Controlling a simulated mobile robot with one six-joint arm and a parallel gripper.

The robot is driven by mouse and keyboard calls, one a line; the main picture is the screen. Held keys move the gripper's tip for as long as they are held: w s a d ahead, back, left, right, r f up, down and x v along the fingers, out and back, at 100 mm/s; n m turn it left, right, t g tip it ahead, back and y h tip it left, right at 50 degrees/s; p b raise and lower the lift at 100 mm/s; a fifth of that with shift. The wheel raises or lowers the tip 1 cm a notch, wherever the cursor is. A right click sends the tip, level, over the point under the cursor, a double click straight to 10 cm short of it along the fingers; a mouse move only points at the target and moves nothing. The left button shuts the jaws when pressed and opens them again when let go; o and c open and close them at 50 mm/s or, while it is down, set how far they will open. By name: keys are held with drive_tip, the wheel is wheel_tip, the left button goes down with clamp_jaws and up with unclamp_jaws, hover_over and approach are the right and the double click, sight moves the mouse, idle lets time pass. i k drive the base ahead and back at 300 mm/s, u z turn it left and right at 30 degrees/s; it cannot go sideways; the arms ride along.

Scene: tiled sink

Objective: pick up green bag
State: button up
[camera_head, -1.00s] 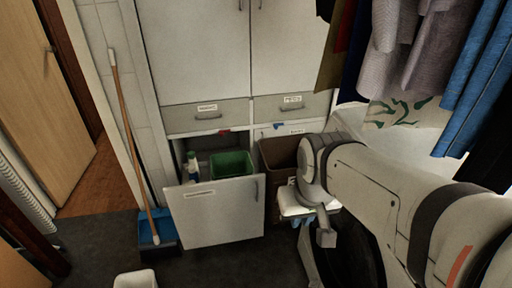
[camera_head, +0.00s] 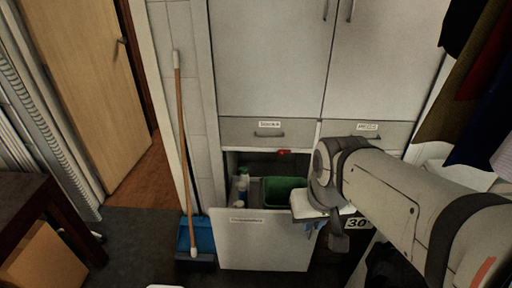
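A green, open-topped thing (camera_head: 284,191), which looks like the green bag or a bin lined with it, sits inside the pulled-out drawer (camera_head: 262,243) of the white cabinet. My gripper (camera_head: 324,234) hangs just right of the drawer front in the picture, pointing down. Its fingers are small and dark, and I cannot tell how far apart they are. I see nothing held in it.
Bottles (camera_head: 241,187) stand in the drawer left of the green thing. A broom (camera_head: 183,130) leans on the wall above a blue dustpan (camera_head: 197,238). Clothes (camera_head: 470,95) hang at the right. A dark table (camera_head: 40,220) is at the left.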

sight(277, 190)
drive_tip(key=u, duration=0.05)
drive_tip(key=i, duration=0.95)
drive_tip(key=z, duration=0.65)
drive_tip(key=k, duration=0.7)
drive_tip(key=u, duration=0.35)
drive_tip(key=i, duration=0.5)
